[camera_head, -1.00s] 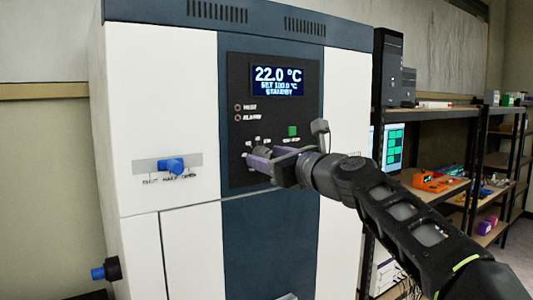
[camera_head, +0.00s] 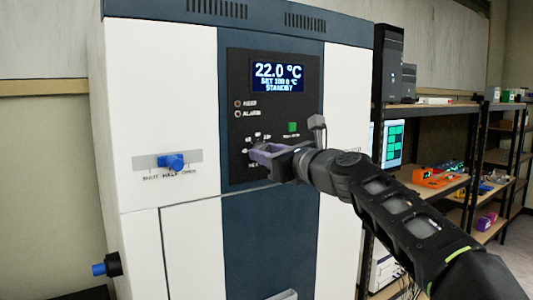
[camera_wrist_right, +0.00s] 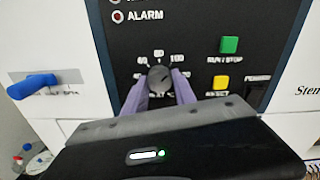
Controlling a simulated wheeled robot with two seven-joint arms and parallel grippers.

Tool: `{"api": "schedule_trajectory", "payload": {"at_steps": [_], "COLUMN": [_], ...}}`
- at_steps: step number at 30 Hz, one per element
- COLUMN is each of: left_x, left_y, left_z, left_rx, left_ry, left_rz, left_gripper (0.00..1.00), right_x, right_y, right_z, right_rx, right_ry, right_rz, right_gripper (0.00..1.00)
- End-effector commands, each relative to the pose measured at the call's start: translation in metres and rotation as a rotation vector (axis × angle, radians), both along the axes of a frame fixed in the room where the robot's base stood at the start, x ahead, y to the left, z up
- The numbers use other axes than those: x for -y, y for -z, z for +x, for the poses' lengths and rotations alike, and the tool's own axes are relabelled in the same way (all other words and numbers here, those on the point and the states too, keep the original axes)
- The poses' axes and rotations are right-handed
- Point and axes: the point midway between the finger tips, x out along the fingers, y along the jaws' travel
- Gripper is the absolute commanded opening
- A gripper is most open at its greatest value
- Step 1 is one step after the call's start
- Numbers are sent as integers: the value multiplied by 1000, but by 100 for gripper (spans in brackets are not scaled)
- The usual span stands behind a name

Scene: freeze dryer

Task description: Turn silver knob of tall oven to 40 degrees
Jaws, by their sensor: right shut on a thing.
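The tall oven (camera_head: 160,80) is a white and dark blue cabinet with a black control panel (camera_head: 310,105). Its display (camera_head: 278,77) reads 22.0 °C, a set value that looks like 100.0 °C, and STANDBY. The silver knob (camera_wrist_right: 158,77) sits low on the panel in a ring of printed numbers, including 60, 80 and 100. My right gripper (camera_head: 258,152) is shut on the knob, with one purple finger on each side of it in the right wrist view (camera_wrist_right: 160,88). The knob is mostly hidden by the gripper in the head view. My left gripper is not in view.
A blue handle (camera_head: 172,162) is on the left door, and a blue-tipped valve (camera_head: 100,269) sticks out low on the left side. Green (camera_wrist_right: 230,45) and yellow (camera_wrist_right: 221,83) buttons are right of the knob. Shelves (camera_head: 440,112) with equipment stand at the right.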

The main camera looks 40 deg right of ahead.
Motion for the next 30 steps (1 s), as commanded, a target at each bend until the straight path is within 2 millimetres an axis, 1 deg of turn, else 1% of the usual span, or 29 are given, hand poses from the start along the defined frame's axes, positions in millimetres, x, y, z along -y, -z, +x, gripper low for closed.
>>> {"api": "schedule_trajectory", "payload": {"at_steps": [11,17,23,30], "left_x": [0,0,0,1], "left_y": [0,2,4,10], "left_z": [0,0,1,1], "left_rx": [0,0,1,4], "left_ry": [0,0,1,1], "left_rz": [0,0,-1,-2], "left_gripper": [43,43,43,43], "right_x": [0,0,0,0], "right_y": [0,0,0,1], "right_z": [0,0,0,0], "right_rx": [0,-2,-3,-6], "right_ry": [-1,-1,-2,-1], "right_rz": [-10,-60,-168,-365], "right_gripper": [0,0,0,0]}}
